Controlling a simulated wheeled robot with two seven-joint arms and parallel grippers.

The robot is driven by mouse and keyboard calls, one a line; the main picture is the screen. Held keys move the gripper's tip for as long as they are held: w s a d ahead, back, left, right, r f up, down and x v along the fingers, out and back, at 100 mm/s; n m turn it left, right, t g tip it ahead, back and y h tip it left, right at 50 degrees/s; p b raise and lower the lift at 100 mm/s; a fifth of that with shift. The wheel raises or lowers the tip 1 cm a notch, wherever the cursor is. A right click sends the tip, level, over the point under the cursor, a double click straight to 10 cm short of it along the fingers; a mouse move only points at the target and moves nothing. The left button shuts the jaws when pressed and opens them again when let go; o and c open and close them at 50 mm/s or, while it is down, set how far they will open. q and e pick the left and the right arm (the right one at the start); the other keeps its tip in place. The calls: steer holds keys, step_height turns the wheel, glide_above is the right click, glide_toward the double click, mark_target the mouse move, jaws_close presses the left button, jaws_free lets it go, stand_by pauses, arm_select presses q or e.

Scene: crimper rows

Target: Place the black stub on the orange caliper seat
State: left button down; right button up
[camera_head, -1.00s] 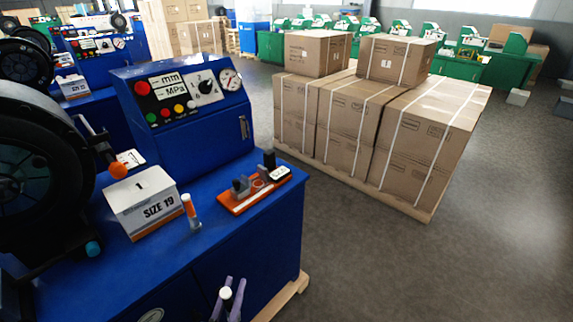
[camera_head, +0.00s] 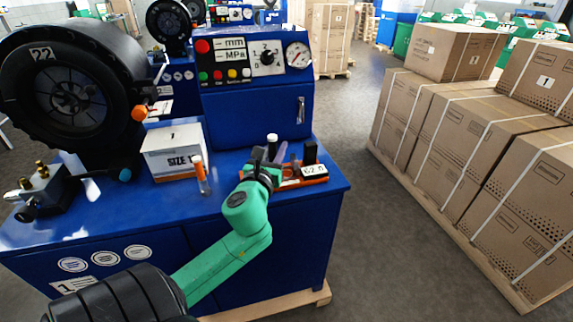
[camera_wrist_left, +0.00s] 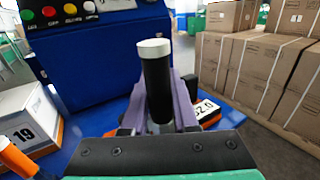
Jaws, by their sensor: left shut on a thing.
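The black stub (camera_wrist_left: 157,85) is an upright dark cylinder with a white top. In the wrist view it stands between the purple fingers of my left gripper (camera_wrist_left: 172,105), which is shut on it. In the head view, my left gripper (camera_head: 274,158) holds it over or just in front of the orange caliper seat; the stub's white top (camera_head: 272,137) shows there. The orange caliper seat (camera_head: 318,181) lies near the bench's right end, partly hidden by the gripper. It carries a dark post (camera_head: 310,152) and a number plate. Whether the stub touches the seat is hidden. My right gripper is not in view.
A SIZE 19 box (camera_head: 172,150) and an orange-capped tube (camera_head: 200,175) stand left of the gripper on the blue bench (camera_head: 150,215). The control panel (camera_head: 255,95) rises behind. A crimper (camera_head: 65,80) is at left. Stacked cartons (camera_head: 450,130) stand across the aisle.

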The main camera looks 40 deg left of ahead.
arm_select(q)
steer(key=w+a+f, duration=0.1)
steer(key=w+f, duration=0.1)
steer(key=w, duration=0.1)
steer(key=w+a+f+b, duration=0.1)
steer(key=w+a+f, duration=0.1)
steer(key=w, duration=0.2)
steer(key=w+a+f+b, duration=0.1)
steer(key=w+f, duration=0.2)
steer(key=shift+w+a, duration=0.3)
steer(key=shift+w, duration=0.35)
steer(key=shift+s+f, duration=0.15)
steer(key=c, duration=0.7)
jaws_free()
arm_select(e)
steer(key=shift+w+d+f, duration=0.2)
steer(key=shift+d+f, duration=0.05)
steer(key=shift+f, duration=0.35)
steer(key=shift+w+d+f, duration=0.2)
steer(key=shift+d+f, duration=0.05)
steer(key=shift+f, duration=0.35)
arm_select(q)
steer(key=shift+r, duration=0.2)
steer(key=v, duration=1.2)
steer(key=shift+b, duration=0.35)
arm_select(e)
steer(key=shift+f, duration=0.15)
